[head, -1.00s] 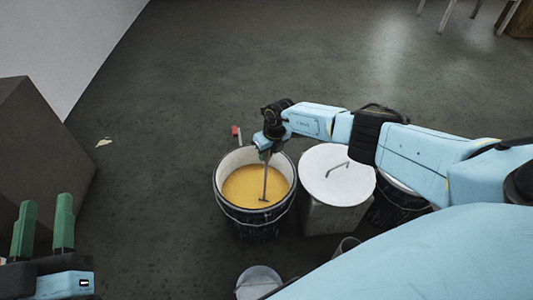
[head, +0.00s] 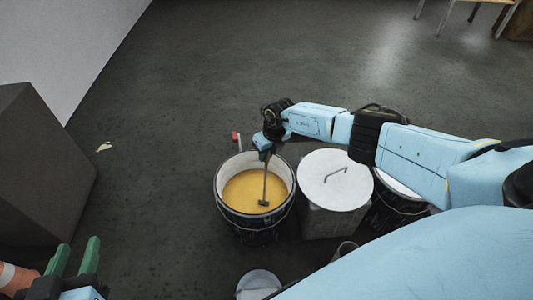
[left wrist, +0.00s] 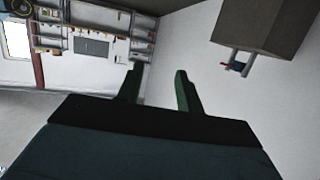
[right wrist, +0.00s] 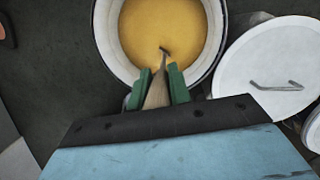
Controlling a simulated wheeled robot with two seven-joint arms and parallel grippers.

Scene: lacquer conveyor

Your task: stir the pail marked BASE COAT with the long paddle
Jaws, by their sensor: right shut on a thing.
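An open dark pail with a pale inner wall (head: 222,182) holds yellow-ochre liquid (head: 243,190); no BASE COAT marking is readable. My right gripper (head: 265,148) is above the pail, shut on the paddle (head: 265,182). The paddle hangs nearly upright, its small crossbar end at the liquid inside the pail. In the right wrist view, the brown paddle handle (right wrist: 157,94) sits between the green fingers (right wrist: 158,85), over the pail (right wrist: 107,45). My left gripper (head: 74,257) is open and empty at the lower left, well away from the pail; its parted fingers show in the left wrist view (left wrist: 158,88).
A lidded white container (head: 325,185) stands close right of the pail, with another dark pail (head: 392,210) beyond. A small lidded container (head: 259,283) is in front. A red-tipped object (head: 235,136) is behind the pail.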

